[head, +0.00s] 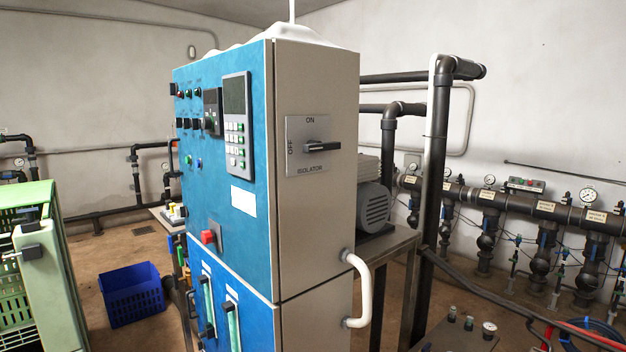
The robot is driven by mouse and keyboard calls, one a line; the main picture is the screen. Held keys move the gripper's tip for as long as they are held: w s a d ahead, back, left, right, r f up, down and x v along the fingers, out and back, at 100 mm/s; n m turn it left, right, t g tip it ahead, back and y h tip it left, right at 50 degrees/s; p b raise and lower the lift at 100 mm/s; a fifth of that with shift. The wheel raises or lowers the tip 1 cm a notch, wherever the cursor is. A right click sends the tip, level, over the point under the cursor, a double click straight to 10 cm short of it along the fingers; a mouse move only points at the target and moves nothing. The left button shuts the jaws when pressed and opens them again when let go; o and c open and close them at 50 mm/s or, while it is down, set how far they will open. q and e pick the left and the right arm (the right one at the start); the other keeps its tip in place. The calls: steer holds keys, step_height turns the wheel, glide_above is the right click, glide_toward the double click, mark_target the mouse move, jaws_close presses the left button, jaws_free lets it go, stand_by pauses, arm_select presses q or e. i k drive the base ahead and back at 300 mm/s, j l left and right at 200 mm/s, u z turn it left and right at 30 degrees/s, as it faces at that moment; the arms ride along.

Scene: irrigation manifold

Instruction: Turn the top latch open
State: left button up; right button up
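No part is clearly marked as the top latch. A tall blue and grey cabinet (315,225) stands in the middle. Its grey side carries an isolator plate (295,168) with a black handle (322,147) lying roughly level; ON is written above and OFF at the left. A small dark fitting (173,89) sits high on the blue front's left edge. At the far left, a pale green slatted unit (65,285) has a black block (32,252) on its near side; I cannot tell whether it is a latch. Neither of my grippers is in view.
A blue crate (135,298) is on the floor between the green unit and the cabinet. A white curved handle (361,290) sticks out from the cabinet's side. A motor (374,207) and dark pipes (436,160) stand to its right. Valves and gauges line the right wall.

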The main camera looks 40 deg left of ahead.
mark_target(173, 87)
steer(key=u, duration=2)
steer(key=i+j, duration=0.15)
steer(key=i, duration=0.15)
steer(key=i+j, duration=0.15)
steer(key=i, duration=0.2)
